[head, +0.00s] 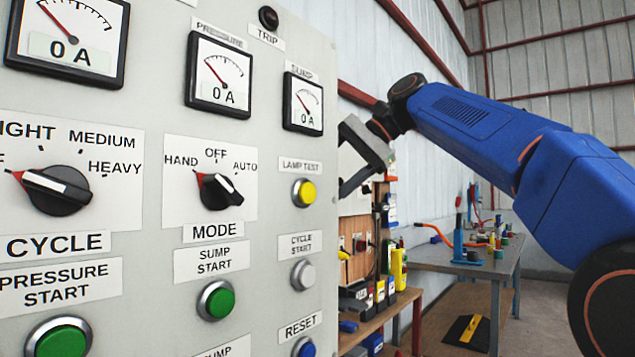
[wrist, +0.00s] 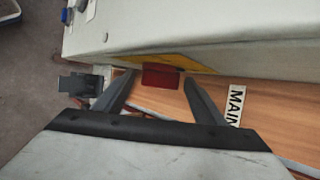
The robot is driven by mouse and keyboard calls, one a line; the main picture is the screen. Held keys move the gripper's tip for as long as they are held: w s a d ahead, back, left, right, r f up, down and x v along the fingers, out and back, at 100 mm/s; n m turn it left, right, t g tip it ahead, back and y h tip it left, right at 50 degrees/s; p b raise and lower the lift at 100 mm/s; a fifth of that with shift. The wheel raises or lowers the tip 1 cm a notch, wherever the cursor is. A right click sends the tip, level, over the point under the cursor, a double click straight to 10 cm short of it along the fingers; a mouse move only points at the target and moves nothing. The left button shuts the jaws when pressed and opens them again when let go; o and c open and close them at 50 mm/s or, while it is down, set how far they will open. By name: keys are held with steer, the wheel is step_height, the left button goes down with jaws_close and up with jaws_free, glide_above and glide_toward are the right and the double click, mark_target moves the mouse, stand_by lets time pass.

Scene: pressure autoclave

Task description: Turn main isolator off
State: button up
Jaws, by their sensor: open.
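The main isolator shows in the wrist view as a red block-shaped handle (wrist: 161,77) in front of a yellow plate (wrist: 201,66). A white label reading "MAIN" (wrist: 235,103) is beside it, partly cut off by my gripper. My gripper (wrist: 159,74) is open, with one finger on each side of the red handle and gaps between. I cannot tell how deep the fingers reach around it. In the head view my gripper (head: 345,160) is beside the right edge of the grey control panel (head: 270,215). The isolator is not visible there.
The panel carries a cycle knob (head: 58,190), a mode knob (head: 217,190) and several buttons and gauges. A wooden board (wrist: 140,91) lies behind the fingers. Right of the panel are a wooden bench (head: 375,318) and a grey workbench (head: 440,262) with tools.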

steer(key=c, duration=1)
steer(key=y, duration=0.1)
steer(key=t+y, duration=0.1)
steer(key=n+y, duration=0.1)
steer(key=shift+s+d+f+t, duration=0.2)
steer(key=shift+d+t, duration=0.05)
steer(key=shift+t, duration=0.15)
steer(key=y, duration=0.2)
steer(key=f+n+t+y, duration=0.1)
steer(key=y, duration=0.1)
steer(key=shift+d+t, duration=0.1)
steer(key=shift+t, duration=0.2)
steer(key=n+y, duration=0.1)
steer(key=y, duration=0.1)
steer(key=f+n+y, duration=0.1)
steer(key=y, duration=0.1)
steer(key=n+y, duration=0.2)
steer(key=y, duration=0.1)
steer(key=n+g+y, duration=0.1)
steer(key=n+y, duration=0.1)
steer(key=shift+f, duration=0.35)
steer(key=shift+n+g, duration=0.3)
steer(key=shift+n, duration=0.1)
